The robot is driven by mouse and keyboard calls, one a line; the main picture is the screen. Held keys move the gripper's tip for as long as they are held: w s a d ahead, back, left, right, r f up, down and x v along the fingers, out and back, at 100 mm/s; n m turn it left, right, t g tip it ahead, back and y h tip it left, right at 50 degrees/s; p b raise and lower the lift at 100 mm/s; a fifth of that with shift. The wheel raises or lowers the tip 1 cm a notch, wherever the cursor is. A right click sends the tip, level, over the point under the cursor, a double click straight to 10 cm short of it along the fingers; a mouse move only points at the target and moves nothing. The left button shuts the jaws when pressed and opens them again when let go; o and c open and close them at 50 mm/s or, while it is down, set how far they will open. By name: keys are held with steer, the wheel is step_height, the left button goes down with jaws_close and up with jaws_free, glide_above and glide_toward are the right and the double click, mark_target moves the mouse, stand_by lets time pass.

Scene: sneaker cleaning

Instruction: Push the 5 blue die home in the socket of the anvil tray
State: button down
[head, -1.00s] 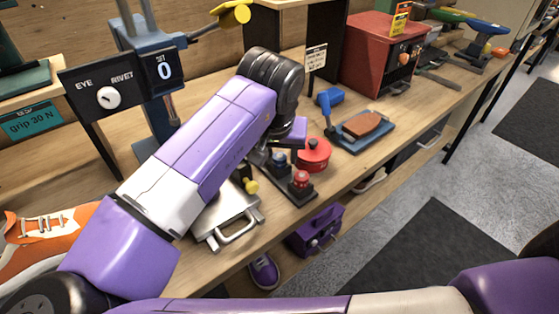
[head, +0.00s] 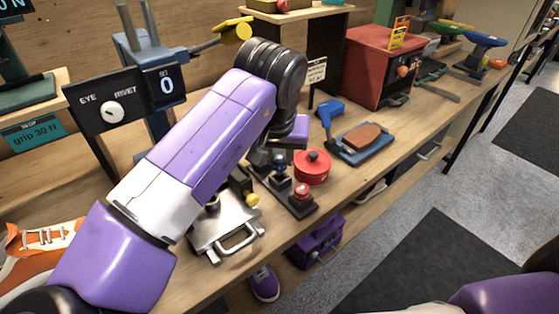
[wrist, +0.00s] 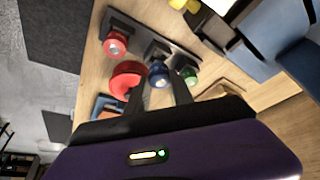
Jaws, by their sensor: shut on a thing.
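The blue die (wrist: 158,72) is between the two fingers of my gripper (wrist: 160,90) in the wrist view, and the gripper is shut on it. In the head view the blue die (head: 280,161) shows small below my wrist and seems slightly above its dark rack (head: 300,207). The red die (wrist: 115,43) and green die (wrist: 187,74) sit at either side in the rack. A silver tray with a handle (head: 222,236), which looks like the anvil tray, lies left of the rack. My arm partly covers it, and I cannot make out its socket.
A red lidded pot (head: 312,167) stands close right of the rack. A blue tray with a brown block (head: 362,140) and a red machine (head: 380,65) are farther right. A yellow knob (head: 251,199) is at the silver tray's edge. A press column with a display (head: 166,86) stands behind my arm.

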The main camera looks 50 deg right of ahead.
steer(key=s+a+p, duration=0.3)
steer(key=s+a, duration=0.1)
steer(key=a, duration=0.3)
steer(key=s+a+p, duration=0.4)
steer(key=a, duration=0.4)
steer(key=shift+s, duration=0.15)
